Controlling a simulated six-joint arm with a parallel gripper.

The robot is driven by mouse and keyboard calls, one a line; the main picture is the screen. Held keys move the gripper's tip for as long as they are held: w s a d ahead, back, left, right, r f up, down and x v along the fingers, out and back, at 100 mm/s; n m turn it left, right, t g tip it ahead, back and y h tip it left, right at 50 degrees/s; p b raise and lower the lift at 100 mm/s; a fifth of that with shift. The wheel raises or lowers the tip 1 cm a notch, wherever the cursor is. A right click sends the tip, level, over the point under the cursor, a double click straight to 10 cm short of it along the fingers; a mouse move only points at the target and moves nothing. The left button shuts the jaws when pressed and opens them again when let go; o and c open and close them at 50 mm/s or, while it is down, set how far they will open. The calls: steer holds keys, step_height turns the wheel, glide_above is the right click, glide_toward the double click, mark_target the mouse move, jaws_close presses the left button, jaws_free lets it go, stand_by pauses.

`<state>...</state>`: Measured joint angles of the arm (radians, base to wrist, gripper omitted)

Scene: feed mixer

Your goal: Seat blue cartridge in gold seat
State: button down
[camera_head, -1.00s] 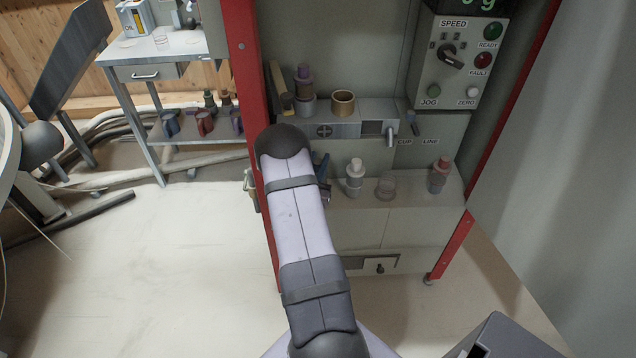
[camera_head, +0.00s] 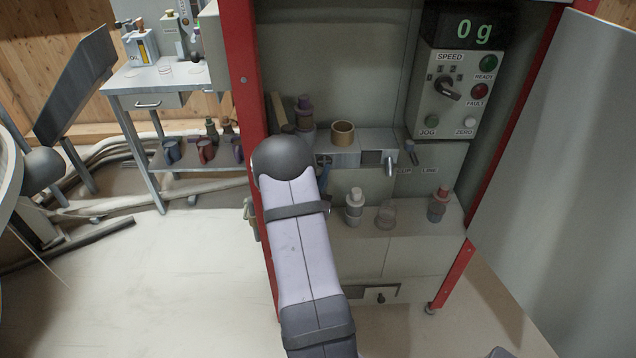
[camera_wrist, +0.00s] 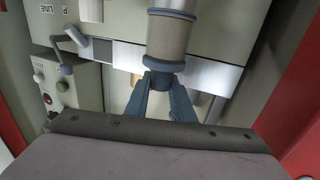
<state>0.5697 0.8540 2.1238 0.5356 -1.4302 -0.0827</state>
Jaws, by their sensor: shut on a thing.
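My gripper (camera_wrist: 164,85) shows in the wrist view with its blue fingers shut on the cartridge (camera_wrist: 168,38). The cartridge has a pale beige body, a blue band and a blue neck, which the fingers hold; its far end is cut off by the picture's top edge. A gold-brown open ring (camera_head: 343,133), seemingly the gold seat, stands on the metal shelf of the machine, just right of my arm's elbow. Whether the cartridge is lined up with it cannot be told.
A purple-topped piece (camera_head: 304,112) stands left of the ring. A red post (camera_head: 245,110) stands close left of my arm. A control panel (camera_head: 447,95) is at right.

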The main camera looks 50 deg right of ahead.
steer(key=shift+r, duration=1.5)
steer(key=shift+d+r+p, duration=0.15)
steer(key=shift+r+p, duration=0.4)
step_height(320, 180, up, 10)
steer(key=n+t+y+p, duration=0.4)
steer(key=t+p, duration=0.1)
steer(key=p, duration=0.6)
steer(key=w+d+r+m+g+h+p, duration=0.1)
steer(key=d+r, duration=0.3)
steer(key=w+d+r+m+g+h+p, duration=0.1)
steer(key=d+r+g, duration=0.1)
steer(key=d+r, duration=0.3)
steer(key=w+d+r+m+g+h+p, duration=0.1)
steer(key=d+r+m+g+h, duration=0.1)
steer(key=d+r, duration=0.2)
steer(key=shift+w+d+r, duration=0.1)
steer(key=shift+d+r, duration=0.25)
steer(key=shift+r, duration=0.1)
steer(key=shift+f, duration=0.15)
